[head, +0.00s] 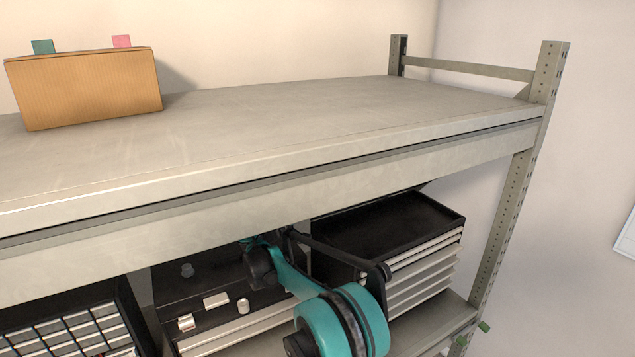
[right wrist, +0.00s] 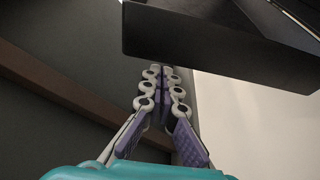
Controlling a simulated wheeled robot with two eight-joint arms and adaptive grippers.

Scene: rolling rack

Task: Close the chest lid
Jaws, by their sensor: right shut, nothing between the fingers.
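A tool chest (head: 428,272) with a black top and pale drawer fronts stands on the lower shelf at the right in the head view. Its black top shows a recessed, tray-like interior; the shelf above hides what is behind it. In the right wrist view a dark flat panel (right wrist: 215,45) hangs just above my fingertips; I cannot tell for certain that it is the lid, or whether they touch it. My right gripper (right wrist: 163,72) is shut and empty. In the head view my teal right arm reaches under the upper shelf, where its fingertips are hidden. My left gripper is not in view.
A rack post (head: 505,205) stands at right.

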